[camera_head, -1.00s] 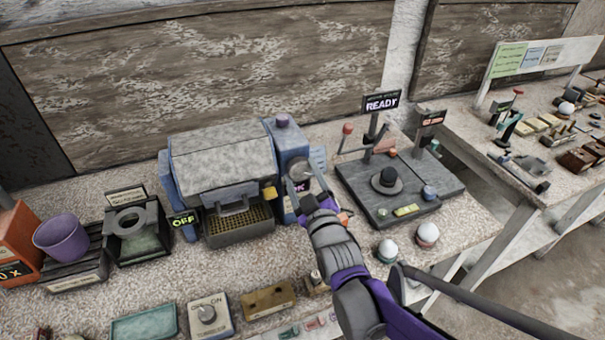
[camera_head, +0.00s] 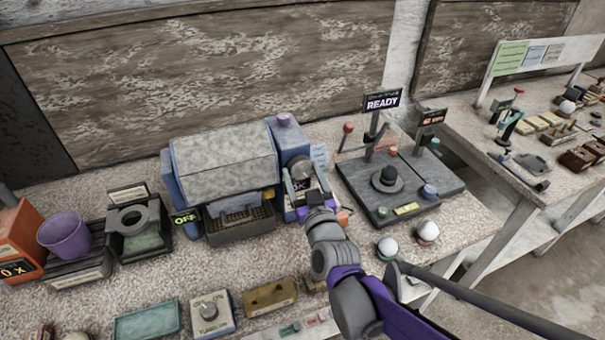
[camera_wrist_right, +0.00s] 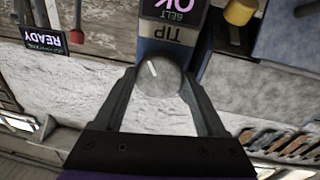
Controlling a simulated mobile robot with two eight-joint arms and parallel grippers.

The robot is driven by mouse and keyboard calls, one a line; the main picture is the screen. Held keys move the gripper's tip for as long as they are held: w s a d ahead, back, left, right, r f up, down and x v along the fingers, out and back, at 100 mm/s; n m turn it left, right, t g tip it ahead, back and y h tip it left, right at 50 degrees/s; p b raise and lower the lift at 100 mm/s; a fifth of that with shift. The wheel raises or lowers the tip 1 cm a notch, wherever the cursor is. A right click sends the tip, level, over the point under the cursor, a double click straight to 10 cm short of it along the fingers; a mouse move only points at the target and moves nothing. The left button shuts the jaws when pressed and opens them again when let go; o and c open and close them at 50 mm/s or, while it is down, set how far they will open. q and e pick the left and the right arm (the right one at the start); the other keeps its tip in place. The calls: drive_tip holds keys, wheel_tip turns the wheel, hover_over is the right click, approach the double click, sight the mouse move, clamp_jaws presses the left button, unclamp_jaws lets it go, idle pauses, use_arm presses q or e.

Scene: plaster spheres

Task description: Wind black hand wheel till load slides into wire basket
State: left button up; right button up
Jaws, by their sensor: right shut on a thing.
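A blue and grey machine (camera_head: 222,165) stands at mid-bench. A round dark grey wheel (camera_head: 299,168) sits on its right-hand blue housing. In the wrist view this wheel (camera_wrist_right: 158,78) is a grey disc with a white line, near a TIP label. My right gripper (camera_head: 310,192) reaches it from the front, and its fingers (camera_wrist_right: 158,85) are shut on the wheel from both sides. The wire basket (camera_head: 240,232) stands under the machine's front opening. Pale grey pieces (camera_head: 240,215) show at the basket's top; their detail is too small to tell. My left gripper is out of view.
A dark board (camera_head: 405,200) with a READY sign (camera_head: 382,102) lies right of the machine. Two white-topped balls (camera_head: 427,232) sit near the front edge.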

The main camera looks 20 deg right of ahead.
drive_tip(key=o, duration=1.3)
